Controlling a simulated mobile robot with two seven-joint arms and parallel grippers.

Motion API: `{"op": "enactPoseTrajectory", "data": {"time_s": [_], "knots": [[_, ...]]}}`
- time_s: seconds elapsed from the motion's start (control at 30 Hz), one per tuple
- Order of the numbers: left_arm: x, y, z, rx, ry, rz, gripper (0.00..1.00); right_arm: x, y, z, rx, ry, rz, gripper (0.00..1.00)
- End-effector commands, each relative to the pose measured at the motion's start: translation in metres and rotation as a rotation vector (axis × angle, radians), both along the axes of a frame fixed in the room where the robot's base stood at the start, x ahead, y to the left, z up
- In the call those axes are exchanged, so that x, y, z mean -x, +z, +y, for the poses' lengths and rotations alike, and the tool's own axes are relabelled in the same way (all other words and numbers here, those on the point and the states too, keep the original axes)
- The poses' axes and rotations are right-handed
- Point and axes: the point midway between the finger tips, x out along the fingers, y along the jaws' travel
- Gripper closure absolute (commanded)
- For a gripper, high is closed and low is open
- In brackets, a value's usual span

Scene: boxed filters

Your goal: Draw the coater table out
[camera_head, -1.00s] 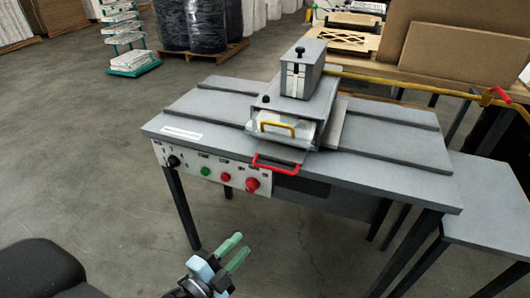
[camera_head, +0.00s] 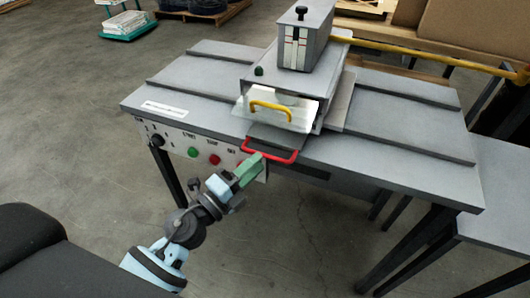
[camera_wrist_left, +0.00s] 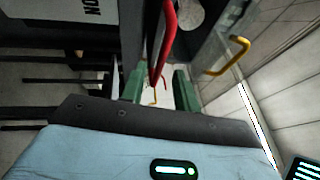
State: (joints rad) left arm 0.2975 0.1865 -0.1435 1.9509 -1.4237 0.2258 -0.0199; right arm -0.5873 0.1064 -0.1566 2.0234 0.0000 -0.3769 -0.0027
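The coater table shows as a flat grey plate (camera_head: 276,137) at the front of the coater (camera_head: 258,88), with a red U-shaped handle (camera_head: 272,157) on its front edge. My left gripper (camera_head: 249,166) is at the left part of this handle, just in front of the bench. In the left wrist view its green fingers (camera_wrist_left: 159,88) are apart. The red handle (camera_wrist_left: 168,38) reaches toward the gap between them; I cannot tell whether they touch it. A yellow handle (camera_head: 271,107) is on the clear front cover above the plate. My right gripper is not in view.
The grey bench (camera_head: 200,80) has raised rails across its top. A control panel (camera_head: 180,146) with green and red buttons is on its front, close to my left gripper. A yellow pipe (camera_head: 430,53) runs behind at the right. The floor in front is clear.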

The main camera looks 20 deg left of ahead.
Motion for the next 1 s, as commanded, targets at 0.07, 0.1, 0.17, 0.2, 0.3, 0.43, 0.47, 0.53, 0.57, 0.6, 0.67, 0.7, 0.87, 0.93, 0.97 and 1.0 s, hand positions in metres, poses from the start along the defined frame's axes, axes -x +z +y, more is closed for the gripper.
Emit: {"op": "enactPoseTrajectory", "data": {"time_s": [0.07,0.1,0.17,0.2,0.3,0.43,0.47,0.53,0.57,0.6,0.67,0.7,0.87,0.93,0.97,1.0], "knots": [[-0.012,0.005,-0.005,0.001,0.001,-0.004,0.69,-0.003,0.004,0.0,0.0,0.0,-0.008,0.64],[-0.017,0.006,-0.008,0.001,0.001,-0.004,0.69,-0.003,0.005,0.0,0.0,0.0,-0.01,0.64],[-0.024,0.007,-0.011,0.002,0.001,-0.002,0.69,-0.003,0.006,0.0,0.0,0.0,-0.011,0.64],[-0.027,0.007,-0.012,0.002,0.001,-0.001,0.69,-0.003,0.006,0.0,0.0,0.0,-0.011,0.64],[-0.034,0.008,-0.016,0.001,0.001,0.0,0.69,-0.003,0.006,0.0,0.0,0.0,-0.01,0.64],[-0.038,0.007,-0.018,0.001,0.0,0.002,0.69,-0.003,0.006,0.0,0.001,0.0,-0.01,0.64],[-0.038,0.007,-0.018,0.0,0.0,0.001,0.69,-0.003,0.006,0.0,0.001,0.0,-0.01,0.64],[-0.038,0.007,-0.018,0.0,0.0,0.001,0.69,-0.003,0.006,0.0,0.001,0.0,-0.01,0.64],[-0.038,0.007,-0.018,0.0,0.0,0.001,0.69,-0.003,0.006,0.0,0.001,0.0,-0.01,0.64],[-0.038,0.007,-0.018,0.001,0.0,0.002,0.69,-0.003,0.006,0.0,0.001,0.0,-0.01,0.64],[-0.038,0.007,-0.018,0.001,0.0,0.002,0.69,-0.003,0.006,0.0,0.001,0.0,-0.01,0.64],[-0.038,0.007,-0.018,0.001,0.0,0.002,0.74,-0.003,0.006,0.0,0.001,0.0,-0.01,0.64],[-0.038,0.007,-0.018,0.0,0.0,0.001,0.95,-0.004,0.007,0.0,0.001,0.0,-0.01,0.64],[-0.038,0.007,-0.018,0.0,0.0,0.001,1.0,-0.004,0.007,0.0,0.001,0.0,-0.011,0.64],[-0.038,0.007,-0.018,0.0,0.0,0.001,1.0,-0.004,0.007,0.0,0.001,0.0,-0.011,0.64],[-0.038,0.007,-0.018,0.0,0.0,0.001,1.0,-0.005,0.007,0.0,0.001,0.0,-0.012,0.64]]}}
